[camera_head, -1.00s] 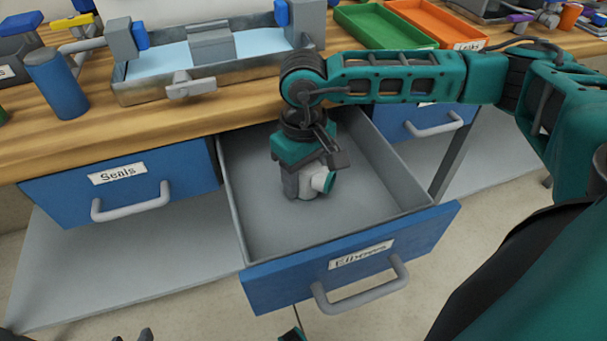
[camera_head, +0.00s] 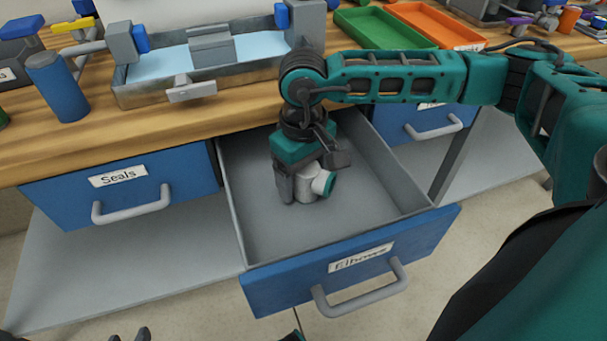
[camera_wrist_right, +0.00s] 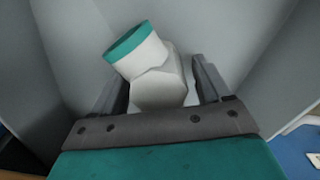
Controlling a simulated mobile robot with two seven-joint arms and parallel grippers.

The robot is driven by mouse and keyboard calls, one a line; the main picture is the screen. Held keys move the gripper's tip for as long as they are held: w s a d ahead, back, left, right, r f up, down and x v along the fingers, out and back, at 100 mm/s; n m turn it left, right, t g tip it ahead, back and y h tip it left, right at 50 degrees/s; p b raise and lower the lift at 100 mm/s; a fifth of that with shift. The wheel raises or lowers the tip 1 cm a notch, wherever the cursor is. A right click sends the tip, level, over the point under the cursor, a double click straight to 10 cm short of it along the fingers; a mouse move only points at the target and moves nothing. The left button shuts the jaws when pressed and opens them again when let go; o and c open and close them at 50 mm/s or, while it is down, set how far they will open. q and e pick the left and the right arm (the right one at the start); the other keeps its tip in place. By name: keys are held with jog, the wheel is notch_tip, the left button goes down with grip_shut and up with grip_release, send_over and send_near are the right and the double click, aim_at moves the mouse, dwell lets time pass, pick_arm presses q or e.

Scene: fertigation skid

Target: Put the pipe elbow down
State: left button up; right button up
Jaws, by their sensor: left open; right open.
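The pipe elbow (camera_head: 310,182) is white with a teal end ring and sits inside the open drawer labelled Elbows (camera_head: 350,262). My right gripper (camera_head: 306,188) reaches down into the drawer at the elbow. In the right wrist view the elbow (camera_wrist_right: 152,72) lies between the two fingers (camera_wrist_right: 160,90), which are open, with a gap visible at least on the right side. The elbow's underside is hidden, so its contact with the drawer floor is hard to see. My left gripper (camera_head: 130,337) shows only its tips at the bottom edge.
The drawer floor around the elbow is bare. A closed Seals drawer (camera_head: 120,185) is on the left and another blue drawer (camera_head: 425,118) on the right. On the wooden bench stand a metal tray (camera_head: 215,60), a blue cylinder (camera_head: 58,88), and green (camera_head: 380,28) and orange (camera_head: 438,24) trays.

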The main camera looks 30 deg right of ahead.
notch_tip(320, 180, up, 12)
jog(key=shift+f+p, duration=0.25)
jog(key=shift+p, duration=0.75)
